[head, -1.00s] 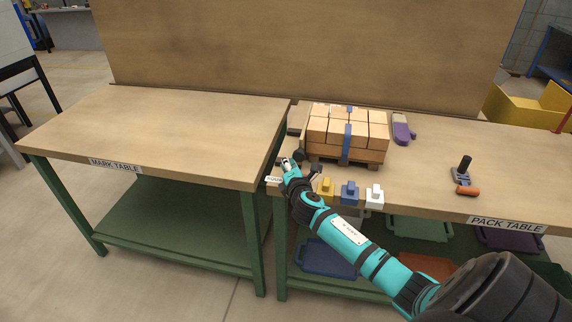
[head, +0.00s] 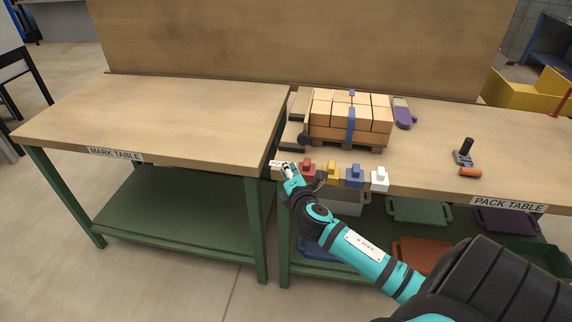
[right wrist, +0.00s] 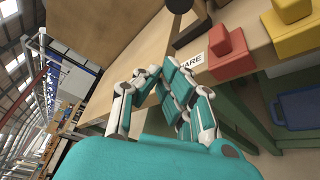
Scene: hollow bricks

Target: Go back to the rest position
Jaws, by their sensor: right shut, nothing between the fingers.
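My right gripper (head: 289,170) is at the front left corner of the pack table, just left of a red knobbed block (head: 308,169). In the right wrist view its fingers (right wrist: 160,72) are closed together with nothing held. The red block also shows in that view (right wrist: 229,53), to the right of the fingers and apart from them. A white label (right wrist: 193,62), partly readable as "ARE", lies by the fingertips. My left gripper is not in view.
Yellow (head: 331,173), blue (head: 355,177) and white (head: 379,180) knobbed blocks line the pack table's front edge (head: 430,190). Strapped bricks (head: 322,120) stand on a pallet behind them. A dark-handled tool (head: 464,155) lies at right. The mark table (head: 160,115) is bare.

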